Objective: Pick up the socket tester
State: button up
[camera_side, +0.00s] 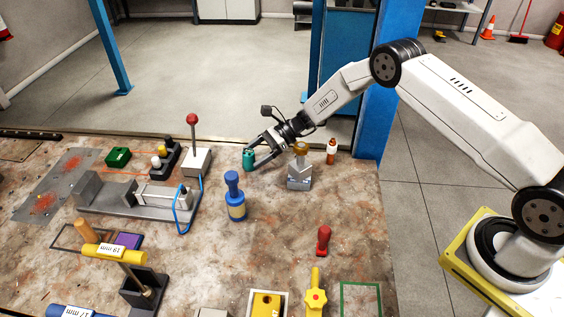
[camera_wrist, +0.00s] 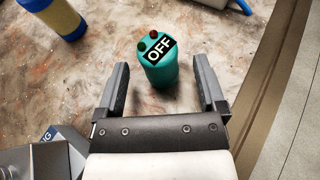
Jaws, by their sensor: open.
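The socket tester appears to be the small teal cylinder with a black-and-white OFF label and two dark round knobs on its top, seen in the wrist view (camera_wrist: 162,73). In the side view the socket tester (camera_side: 248,160) stands upright near the table's far edge. My gripper (camera_side: 254,158) is open at it, reaching in from the right. In the wrist view my gripper's two fingers (camera_wrist: 164,80) lie on either side of the tester's lower part, with a gap on each side. Neither finger visibly touches it.
A grey metal block with a brass-coloured top (camera_side: 299,170) stands close to the right of my gripper. A blue and yellow cylinder (camera_side: 235,197) stands nearer the camera. A red-knobbed lever on a pale block (camera_side: 196,160) stands to the left.

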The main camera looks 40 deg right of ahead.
aim_at(252, 150)
jog(key=shift+w+a+f, duration=0.1)
jog(key=shift+a+f, duration=0.15)
jog(key=shift+a, duration=0.3)
grip_shut()
jog(key=shift+r, duration=0.15)
jog(key=shift+r, duration=4.9)
